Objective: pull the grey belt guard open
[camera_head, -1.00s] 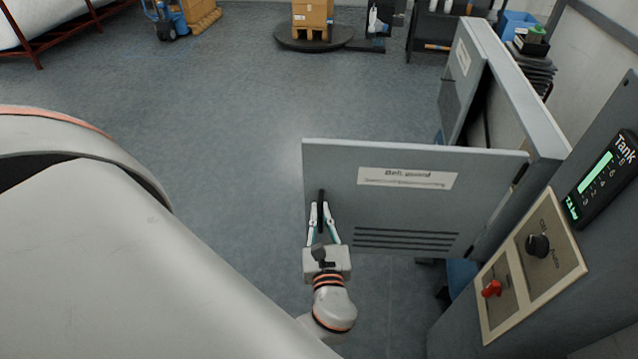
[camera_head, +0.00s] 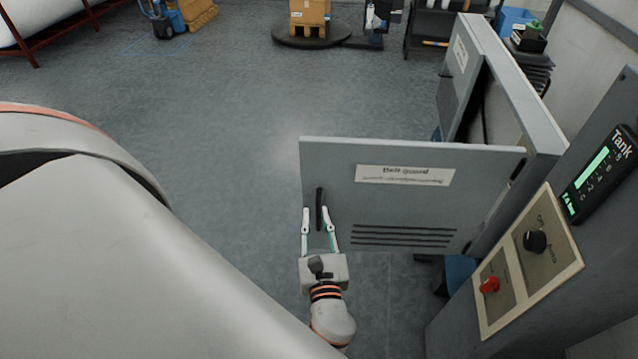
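The grey belt guard (camera_head: 400,208) is a flat door panel with a white label and dark vent slots. It stands swung out from the grey machine housing (camera_head: 522,92), hinged at its right side. Its black upright handle (camera_head: 319,209) is near the panel's left edge. My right gripper is not in view.
A control panel (camera_head: 508,290) with a black knob and a red switch stands at the right, beside a tank level display (camera_head: 600,175). A pallet with a box (camera_head: 309,14) is on a round turntable at the back. The floor to the left is clear.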

